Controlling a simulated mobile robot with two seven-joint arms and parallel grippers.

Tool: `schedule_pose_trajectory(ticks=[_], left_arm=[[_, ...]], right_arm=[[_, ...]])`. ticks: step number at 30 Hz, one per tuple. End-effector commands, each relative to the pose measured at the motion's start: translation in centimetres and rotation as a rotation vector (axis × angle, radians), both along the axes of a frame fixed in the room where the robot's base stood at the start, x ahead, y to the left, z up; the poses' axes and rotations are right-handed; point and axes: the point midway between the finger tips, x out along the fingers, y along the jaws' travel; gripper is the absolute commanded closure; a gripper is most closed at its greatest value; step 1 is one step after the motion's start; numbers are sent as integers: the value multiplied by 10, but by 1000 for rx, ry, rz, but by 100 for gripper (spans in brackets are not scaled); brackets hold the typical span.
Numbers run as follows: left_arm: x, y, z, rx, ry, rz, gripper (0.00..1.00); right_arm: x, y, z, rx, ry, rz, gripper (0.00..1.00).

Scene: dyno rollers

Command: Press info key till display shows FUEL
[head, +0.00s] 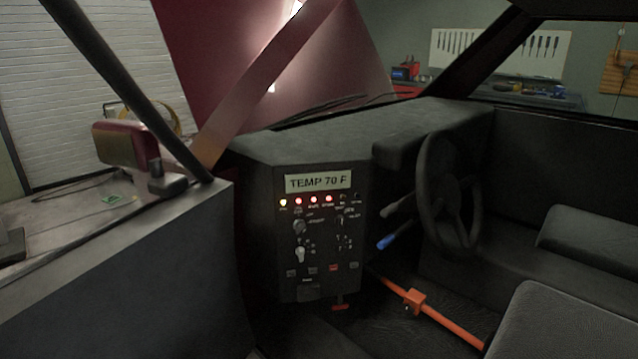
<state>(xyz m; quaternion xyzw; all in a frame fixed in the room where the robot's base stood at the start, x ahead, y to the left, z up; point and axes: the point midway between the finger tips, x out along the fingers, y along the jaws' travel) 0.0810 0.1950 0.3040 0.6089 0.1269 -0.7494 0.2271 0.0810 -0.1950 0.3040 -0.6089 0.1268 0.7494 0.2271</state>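The display (318,182) sits at the top of a dark control panel (315,265) in the centre of the car's dash and reads "TEMP 70 F". Below it is a row of several small lit lamps (298,201), one yellowish and the others red. Under these are knobs, switches and small keys (312,267); their labels are too small to read, so I cannot tell which is the info key. Neither of my grippers is in the head view.
A steering wheel (450,192) stands right of the panel, with a blue-tipped lever (387,242) between them. An orange bar (440,317) crosses the floor. Seats (565,320) are at the right. A door sill (130,270) and side mirror (122,145) are at the left.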

Motion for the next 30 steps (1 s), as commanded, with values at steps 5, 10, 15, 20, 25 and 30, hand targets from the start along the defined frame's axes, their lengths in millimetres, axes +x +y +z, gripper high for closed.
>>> schedule_pose_trajectory(ticks=[5, 10, 15, 20, 25, 30], left_arm=[[0, 0, 0, 0, 0, 0, 57], [0, 0, 0, 0, 0, 0, 57], [0, 0, 0, 0, 0, 0, 57], [0, 0, 0, 0, 0, 0, 57], [0, 0, 0, 0, 0, 0, 57], [0, 0, 0, 0, 0, 0, 57]], right_arm=[[0, 0, 0, 0, 0, 0, 100], [0, 0, 0, 0, 0, 0, 100], [0, 0, 0, 0, 0, 0, 100], [0, 0, 0, 0, 0, 0, 100], [0, 0, 0, 0, 0, 0, 100], [0, 0, 0, 0, 0, 0, 100]])
